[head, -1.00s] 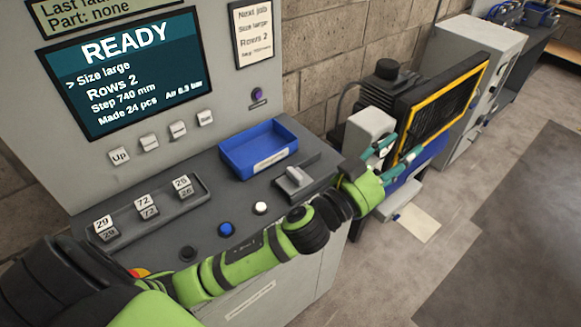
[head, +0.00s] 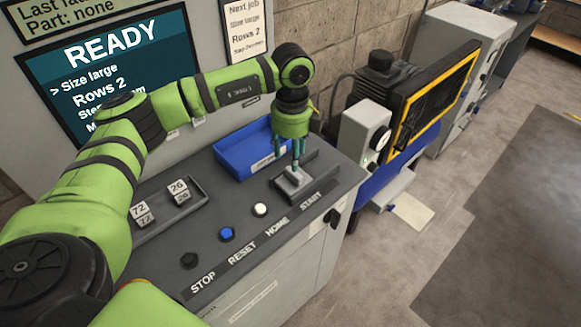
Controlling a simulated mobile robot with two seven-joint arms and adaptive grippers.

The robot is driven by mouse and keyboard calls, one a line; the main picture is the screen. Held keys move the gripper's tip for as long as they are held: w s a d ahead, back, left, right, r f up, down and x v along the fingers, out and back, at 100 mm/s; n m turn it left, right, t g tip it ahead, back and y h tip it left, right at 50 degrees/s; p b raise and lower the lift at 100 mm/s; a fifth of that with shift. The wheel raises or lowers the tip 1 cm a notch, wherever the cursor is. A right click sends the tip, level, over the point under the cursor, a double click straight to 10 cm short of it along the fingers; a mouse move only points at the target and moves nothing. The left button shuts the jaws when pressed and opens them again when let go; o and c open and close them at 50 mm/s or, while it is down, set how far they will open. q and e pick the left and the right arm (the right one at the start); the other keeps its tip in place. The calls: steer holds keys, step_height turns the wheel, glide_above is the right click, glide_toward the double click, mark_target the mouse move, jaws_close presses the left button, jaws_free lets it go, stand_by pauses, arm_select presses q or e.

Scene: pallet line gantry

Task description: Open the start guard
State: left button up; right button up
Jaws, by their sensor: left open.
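The start guard (head: 292,184) is a small grey cover with a raised tab, on the sloping console top just above the printed word START. It looks closed, lying flat in its dark frame. My left gripper (head: 298,164) points down at the guard from above, its teal fingers open at the tab. I cannot tell whether the fingers touch it, and they hide part of it. My right gripper is not in view.
A blue tray (head: 228,162) sits left of the guard. White (head: 260,209), blue (head: 227,234) and black (head: 190,260) buttons line the console front. Number blocks (head: 178,187) lie in a rack. The screen (head: 95,88) reads READY. A yellow-framed machine panel (head: 436,100) stands right.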

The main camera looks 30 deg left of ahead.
mark_target(292, 173)
arm_select(q)
step_height(292, 173, down, 5)
steer(key=shift+d+p, duration=0.1)
steer(key=shift+p, duration=1)
steer(key=shift+f, duration=0.75)
jaws_close()
